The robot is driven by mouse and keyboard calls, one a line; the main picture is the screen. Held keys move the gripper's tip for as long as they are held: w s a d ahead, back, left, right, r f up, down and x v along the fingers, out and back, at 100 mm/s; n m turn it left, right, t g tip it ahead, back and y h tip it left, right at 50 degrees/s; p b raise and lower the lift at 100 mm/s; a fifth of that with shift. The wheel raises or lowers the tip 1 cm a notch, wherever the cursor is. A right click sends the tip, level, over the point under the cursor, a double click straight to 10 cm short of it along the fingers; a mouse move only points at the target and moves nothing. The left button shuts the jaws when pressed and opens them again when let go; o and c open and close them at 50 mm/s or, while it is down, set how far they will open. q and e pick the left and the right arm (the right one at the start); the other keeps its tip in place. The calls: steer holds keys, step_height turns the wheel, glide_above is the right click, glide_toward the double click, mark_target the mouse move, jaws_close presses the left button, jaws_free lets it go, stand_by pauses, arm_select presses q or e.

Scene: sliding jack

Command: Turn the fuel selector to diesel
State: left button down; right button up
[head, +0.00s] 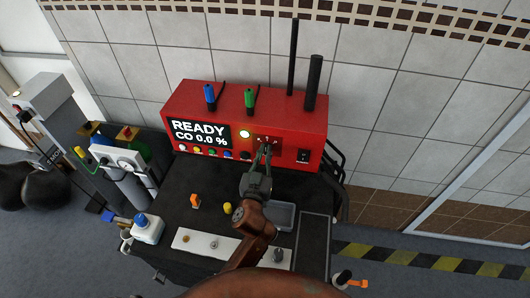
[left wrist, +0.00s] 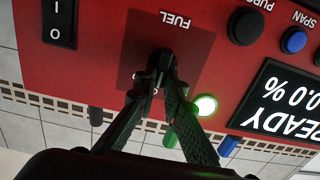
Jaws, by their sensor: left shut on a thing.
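The red analyzer box (head: 290,115) stands at the back of the black cart top, with its display (head: 200,133) reading READY CO 0.0 %. The fuel selector is on its front, largely hidden by my gripper in the head view. In the left wrist view, which is upside down, the dark selector knob (left wrist: 161,62) sits by the FUEL label (left wrist: 175,19). My left gripper (head: 264,146) reaches the panel with its fingertips closed on the knob; it also shows in the left wrist view (left wrist: 158,84). The knob's pointing direction is hard to tell. My right gripper is not in view.
A lit green lamp (head: 244,134) and a rocker switch (head: 303,156) flank the selector. Several small coloured buttons lie below the display. Blue (head: 210,94) and green (head: 250,97) fittings and two black tubes rise from the box top. Small parts lie on the cart.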

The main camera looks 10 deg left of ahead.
arm_select(q)
steer(key=shift+d+m+p, duration=0.1)
steer(key=shift+m+p, duration=0.4)
steer(key=shift+m, duration=0.5)
steer(key=shift+d+f+m+p, duration=0.15)
steer(key=shift+m+p, duration=0.6)
steer(key=shift+m, duration=1.2)
steer(key=shift+d+f+m+p, duration=0.2)
steer(key=shift+m+p, duration=0.55)
steer(key=shift+m, duration=1.2)
steer(key=shift+r, duration=0.15)
steer(key=c, duration=2)
jaws_free()
